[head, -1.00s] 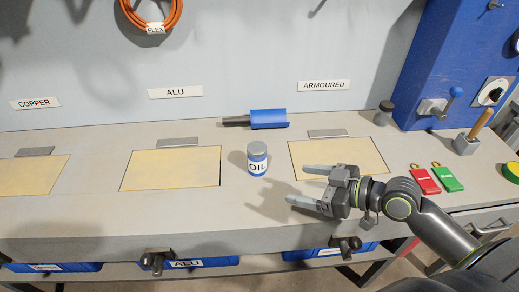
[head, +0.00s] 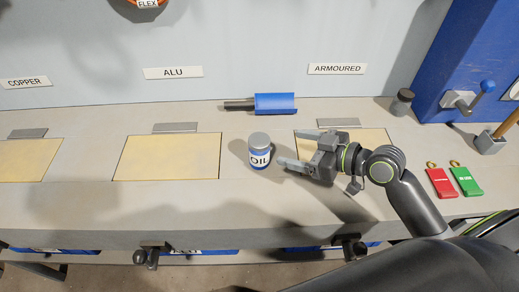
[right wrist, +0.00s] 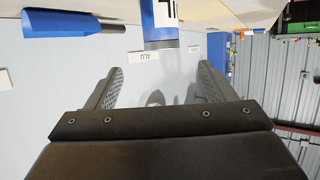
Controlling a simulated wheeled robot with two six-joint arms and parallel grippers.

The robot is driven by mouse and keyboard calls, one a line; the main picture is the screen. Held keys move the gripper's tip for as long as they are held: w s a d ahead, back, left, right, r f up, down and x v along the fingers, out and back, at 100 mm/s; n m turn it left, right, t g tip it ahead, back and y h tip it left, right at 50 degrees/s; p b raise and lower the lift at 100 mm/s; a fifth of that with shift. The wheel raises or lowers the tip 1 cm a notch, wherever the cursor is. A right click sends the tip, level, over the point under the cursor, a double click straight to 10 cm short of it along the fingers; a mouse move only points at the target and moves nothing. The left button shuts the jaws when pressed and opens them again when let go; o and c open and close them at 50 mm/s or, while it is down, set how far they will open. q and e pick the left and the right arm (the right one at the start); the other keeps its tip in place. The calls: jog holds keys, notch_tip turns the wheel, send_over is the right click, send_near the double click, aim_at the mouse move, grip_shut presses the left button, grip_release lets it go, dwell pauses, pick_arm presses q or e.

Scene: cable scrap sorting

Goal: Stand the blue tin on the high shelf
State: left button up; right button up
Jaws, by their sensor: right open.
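The blue tin (head: 260,152), with a grey lid and a white OIL label, stands upright on the bench between two yellow panels. It also shows cut off at the top of the right wrist view (right wrist: 161,32). My right gripper (head: 289,149) is open and empty just right of the tin, its fingers pointing at it. The tin is beyond the fingertips (right wrist: 160,76), not between them. My left gripper is not in view. I see no high shelf in these frames.
A small dark jar (head: 401,102) and red (head: 441,183) and green (head: 466,181) tags are to the right. The bench in front of the tin (head: 215,205) is clear.

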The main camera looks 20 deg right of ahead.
aim_at(254, 141)
jog(key=x, duration=0.7)
jog(key=shift+w+a+f+p, duration=0.15)
jog(key=shift+a+p, duration=0.1)
jog(key=shift+p, duration=0.15)
jog(key=shift+p+x, duration=0.55)
jog(key=shift+x, duration=2.15)
jog(key=shift+f, duration=0.1)
jog(key=c, duration=1.2)
